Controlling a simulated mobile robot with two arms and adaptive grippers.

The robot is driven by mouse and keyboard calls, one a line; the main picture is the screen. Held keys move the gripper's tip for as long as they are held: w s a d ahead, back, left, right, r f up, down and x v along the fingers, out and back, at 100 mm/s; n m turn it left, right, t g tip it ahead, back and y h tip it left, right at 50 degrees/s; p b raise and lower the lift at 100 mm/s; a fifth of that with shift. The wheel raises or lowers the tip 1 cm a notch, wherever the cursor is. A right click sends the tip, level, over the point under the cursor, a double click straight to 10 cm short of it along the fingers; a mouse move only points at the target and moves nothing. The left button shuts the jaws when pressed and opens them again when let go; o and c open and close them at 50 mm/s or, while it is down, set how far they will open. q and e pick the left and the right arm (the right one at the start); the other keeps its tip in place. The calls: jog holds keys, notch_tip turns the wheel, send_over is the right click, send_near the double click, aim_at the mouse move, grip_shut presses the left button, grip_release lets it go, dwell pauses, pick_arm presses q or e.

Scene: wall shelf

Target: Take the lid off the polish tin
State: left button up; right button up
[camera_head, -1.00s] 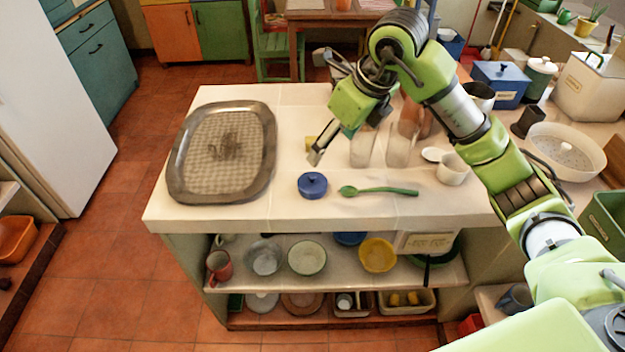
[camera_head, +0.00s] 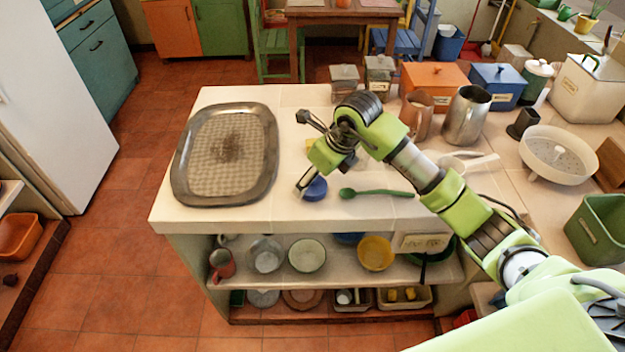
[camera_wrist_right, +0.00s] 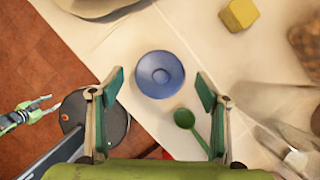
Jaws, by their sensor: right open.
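The blue round polish tin (camera_head: 316,188) stands on the white counter near its front edge, partly hidden by my right gripper in the head view. In the head view my right gripper (camera_head: 312,178) is just above the tin; contact cannot be told. A second green gripper, apparently my left (camera_wrist_right: 38,112), shows small at the wrist view's left edge.
A green spoon (camera_head: 375,193) lies right of the tin. A large metal tray (camera_head: 265,165) lies to the left. A yellow block (camera_wrist_right: 240,14) lies behind the tin. Metal jugs (camera_head: 465,118) stand at the back right. The counter between tray and tin is clear.

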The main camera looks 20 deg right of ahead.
jog(key=c, duration=2)
jog(key=shift+o, duration=0.2)
